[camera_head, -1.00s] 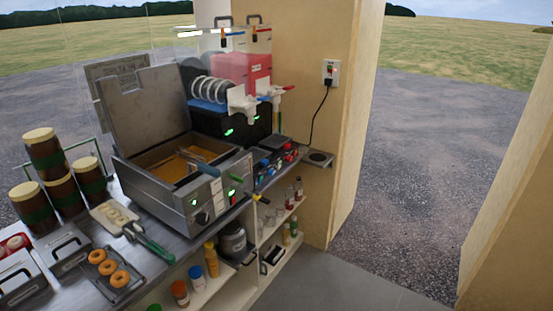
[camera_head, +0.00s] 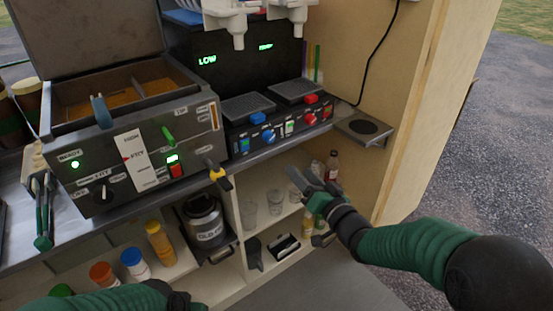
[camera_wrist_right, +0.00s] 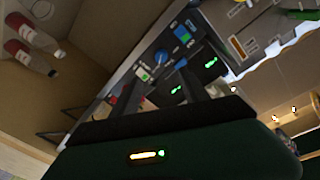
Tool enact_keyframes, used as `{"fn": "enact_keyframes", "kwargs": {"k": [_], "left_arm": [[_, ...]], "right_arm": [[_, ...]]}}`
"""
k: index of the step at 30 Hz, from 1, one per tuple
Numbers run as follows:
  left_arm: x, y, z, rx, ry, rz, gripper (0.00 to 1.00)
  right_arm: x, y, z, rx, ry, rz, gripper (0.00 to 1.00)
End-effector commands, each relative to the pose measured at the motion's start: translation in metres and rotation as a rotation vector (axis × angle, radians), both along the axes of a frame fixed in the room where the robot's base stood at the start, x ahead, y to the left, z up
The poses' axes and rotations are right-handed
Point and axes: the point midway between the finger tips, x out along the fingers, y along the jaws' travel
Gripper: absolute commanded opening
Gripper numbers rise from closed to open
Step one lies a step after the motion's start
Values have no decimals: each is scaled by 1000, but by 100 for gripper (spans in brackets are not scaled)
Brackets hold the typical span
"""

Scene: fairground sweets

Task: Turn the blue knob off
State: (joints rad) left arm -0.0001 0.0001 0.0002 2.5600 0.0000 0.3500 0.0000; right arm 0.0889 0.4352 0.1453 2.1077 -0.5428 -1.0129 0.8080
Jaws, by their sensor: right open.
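The blue knob (camera_head: 269,136) is on the front of the black drinks machine's control panel (camera_head: 278,128), left of a green-lit switch. It also shows in the right wrist view (camera_wrist_right: 160,57), just beyond the fingers. My right gripper (camera_head: 305,178) is open and empty, below and to the right of the knob, in front of the shelves and apart from the panel. In the right wrist view its two dark fingers (camera_wrist_right: 163,90) are spread. My left arm shows only as a green sleeve and dark wrist at the bottom edge; its gripper is out of sight.
A red knob (camera_head: 309,119) and a blue lever (camera_head: 257,118) are close to the blue knob. A yellow-tipped fryer tap (camera_head: 217,174) juts out to the left. A small wall shelf (camera_head: 362,128) sticks out at the right. Bottles and glasses stand below the counter.

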Motion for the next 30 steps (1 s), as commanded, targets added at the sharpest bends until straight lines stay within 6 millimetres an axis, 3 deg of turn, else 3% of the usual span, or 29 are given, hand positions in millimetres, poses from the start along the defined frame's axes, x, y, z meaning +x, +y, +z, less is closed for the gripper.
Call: {"fn": "enact_keyframes", "kwargs": {"k": [18, 23, 30], "left_arm": [[0, 0, -24, 0, 0, 0, 36], [0, 0, -26, 0, 0, 0, 36], [0, 0, -26, 0, 0, 0, 36]], "right_arm": [[128, 60, -2, 6, 3, -3, 53], [142, 68, -1, 4, 4, -3, 53], [145, 70, 0, 5, 4, -4, 53]]}}
